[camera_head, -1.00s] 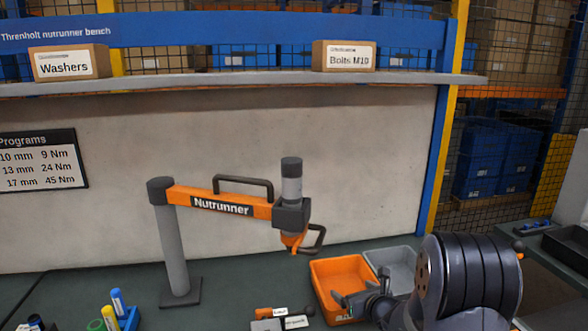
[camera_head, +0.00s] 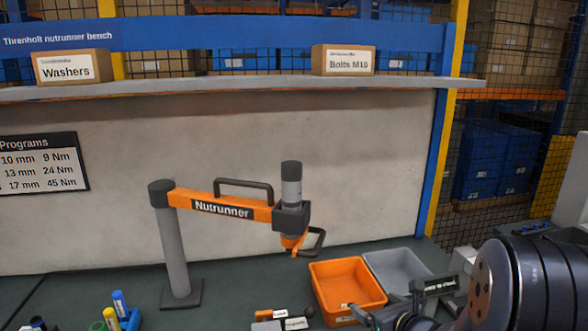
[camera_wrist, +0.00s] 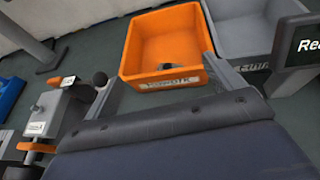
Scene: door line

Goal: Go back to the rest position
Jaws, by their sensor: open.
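My gripper (camera_head: 388,304) is at the lower right of the head view, in front of the orange bin (camera_head: 347,283). Its two fingers stand apart and nothing shows between them. In the wrist view my gripper (camera_wrist: 152,70) also has its fingers spread, one on each side of the picture's middle. The orange bin (camera_wrist: 137,52) lies beyond the fingers there, with a small grey item (camera_wrist: 182,64) inside it. My arm covers the lower right corner of the head view.
A grey bin (camera_head: 400,264) stands right of the orange one. The orange Nutrunner arm (camera_head: 222,207) stands on a post at the bench's middle. Markers (camera_head: 120,304) and small labelled parts (camera_head: 282,322) lie near the front. A dark display (camera_wrist: 300,42) shows at right in the wrist view.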

